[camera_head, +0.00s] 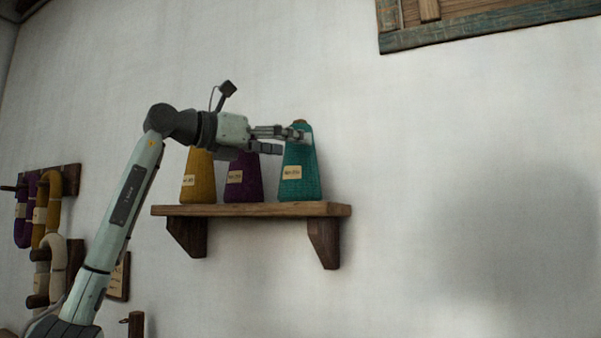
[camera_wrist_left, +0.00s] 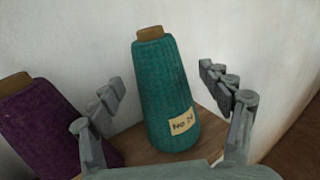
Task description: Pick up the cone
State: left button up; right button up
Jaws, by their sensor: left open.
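Three cones of yarn stand upright on a wooden wall shelf (camera_head: 259,210): a yellow cone (camera_head: 197,181) at left, a purple cone (camera_head: 245,187) in the middle and a teal cone (camera_head: 301,174) at right. My left gripper (camera_head: 297,140) is open and level with the upper part of the teal cone, partly in front of it. In the left wrist view the teal cone (camera_wrist_left: 165,95), with its paper label, stands between the open fingers, with gaps on both sides. The purple cone (camera_wrist_left: 48,130) shows at the left there, partly behind a finger. My right gripper is not in view.
Yarn skeins (camera_head: 40,215) hang on wooden pegs at the lower left. A wooden window frame (camera_head: 470,32) is high on the right. The white wall is close behind the cones. Right of the shelf, the wall is bare.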

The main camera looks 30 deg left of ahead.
pick_arm(q)
jog(key=x, duration=0.2)
jog(key=shift+w+d, duration=0.2)
jog(key=shift+w, duration=0.1)
jog(key=shift+w+d, duration=0.1)
jog(key=shift+w, duration=0.2)
jog(key=shift+f, duration=0.1)
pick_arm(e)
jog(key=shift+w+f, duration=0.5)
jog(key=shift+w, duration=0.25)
pick_arm(q)
jog(key=shift+c, duration=0.2)
grip_shut()
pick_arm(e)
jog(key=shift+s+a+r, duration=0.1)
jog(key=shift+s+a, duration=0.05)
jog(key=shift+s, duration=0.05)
